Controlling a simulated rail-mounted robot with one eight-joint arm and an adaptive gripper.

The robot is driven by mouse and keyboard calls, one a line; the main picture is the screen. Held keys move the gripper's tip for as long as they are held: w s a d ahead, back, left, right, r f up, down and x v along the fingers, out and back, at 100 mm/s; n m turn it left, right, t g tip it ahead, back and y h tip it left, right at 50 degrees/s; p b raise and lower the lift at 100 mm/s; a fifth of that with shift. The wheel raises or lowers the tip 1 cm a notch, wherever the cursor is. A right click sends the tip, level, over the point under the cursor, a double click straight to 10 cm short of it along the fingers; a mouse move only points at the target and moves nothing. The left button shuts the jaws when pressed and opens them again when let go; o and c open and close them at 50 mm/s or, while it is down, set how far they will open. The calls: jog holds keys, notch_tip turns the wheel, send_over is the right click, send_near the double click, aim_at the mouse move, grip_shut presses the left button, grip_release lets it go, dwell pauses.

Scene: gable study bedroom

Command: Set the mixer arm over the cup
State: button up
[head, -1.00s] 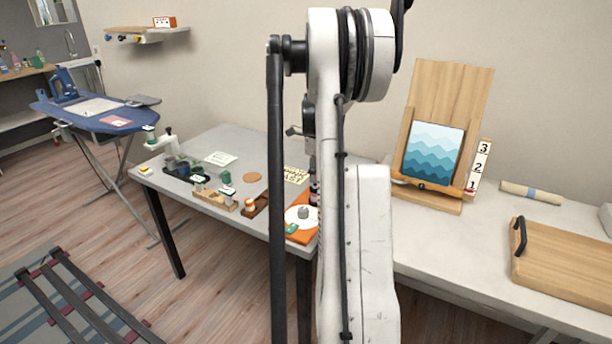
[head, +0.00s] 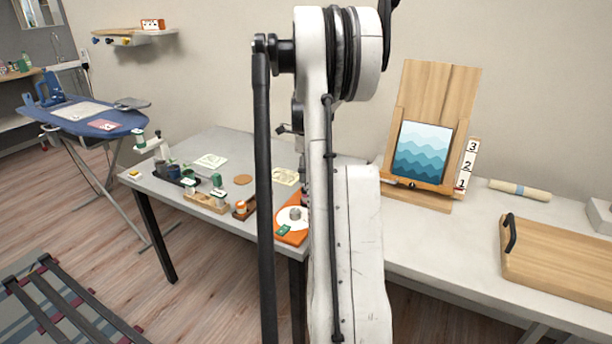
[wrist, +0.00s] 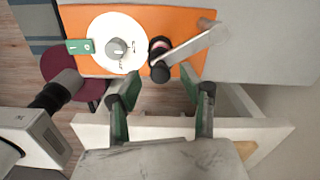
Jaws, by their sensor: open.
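My gripper (wrist: 160,84) is open and empty in the wrist view. Its green-padded fingers are at the near edge of an orange board (wrist: 185,14). A grey bar (wrist: 188,44) with a dark round end lies between and beyond the fingertips. My arm hides the gripper in the head view.
An easel (head: 428,130) and wooden tray (head: 560,262) stand right. The table's back is mostly clear.

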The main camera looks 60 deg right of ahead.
notch_tip(320, 180, up, 11)
dwell(0.4)
dwell(0.4)
jog(key=w+a+r+n+t+h, duration=0.1)
jog(key=w+a+r+n, duration=0.3)
jog(key=a, duration=0.7)
jog(key=w+a+r+n+t, duration=0.1)
jog(key=a+n, duration=0.5)
jog(key=a, duration=0.5)
jog(key=w+a+r+n+t+h, duration=0.1)
jog(key=w+a+r+n, duration=0.15)
jog(key=a+n, duration=0.65)
jog(key=s+a+f+n+t, duration=0.1)
jog(key=s+a+n, duration=0.3)
jog(key=a, duration=0.6)
jog(key=s+a+f+n+t+y, duration=0.1)
jog(key=s+a+f+n, duration=0.3)
jog(key=a, duration=0.5)
jog(key=s+a+f+n+t+y, duration=0.1)
jog(key=s+a+n, duration=0.3)
jog(key=a, duration=0.6)
jog(key=f+n+t, duration=0.1)
jog(key=n, duration=0.1)
jog(key=shift+a+f+n, duration=0.2)
jog(key=shift+a+n, duration=0.1)
jog(key=shift+a, duration=0.05)
